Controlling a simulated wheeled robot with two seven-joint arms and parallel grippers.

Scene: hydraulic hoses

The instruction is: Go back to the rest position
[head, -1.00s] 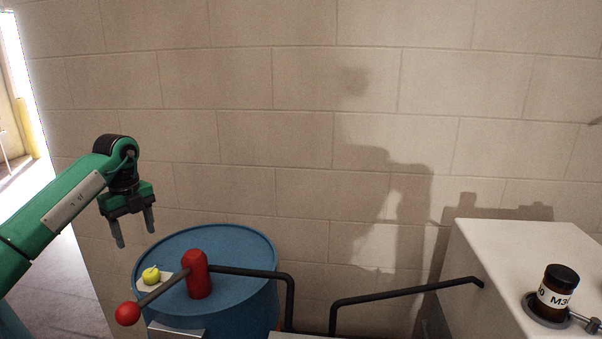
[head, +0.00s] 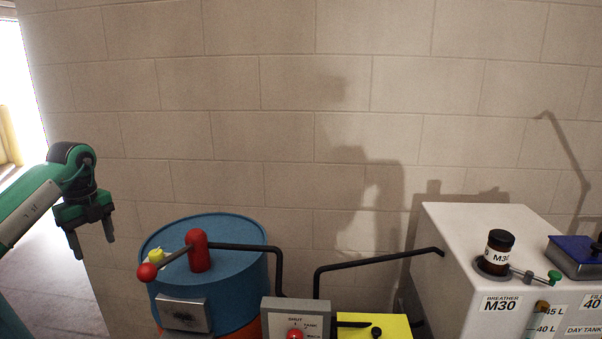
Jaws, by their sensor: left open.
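My left gripper (head: 91,240) hangs at the left of the head view, fingers pointing down. It is open and empty. It is in the air left of the blue drum (head: 222,228) and apart from it. My right gripper does not show.
On the drum stand a red pump head (head: 198,250) with a red-knobbed lever (head: 149,272) and a small yellow object (head: 156,254). Dark pipes (head: 345,263) run right to a white tank (head: 450,235) with a dark M30 jar (head: 498,255). A grey panel (head: 270,308) and yellow panel (head: 400,328) are low in front.

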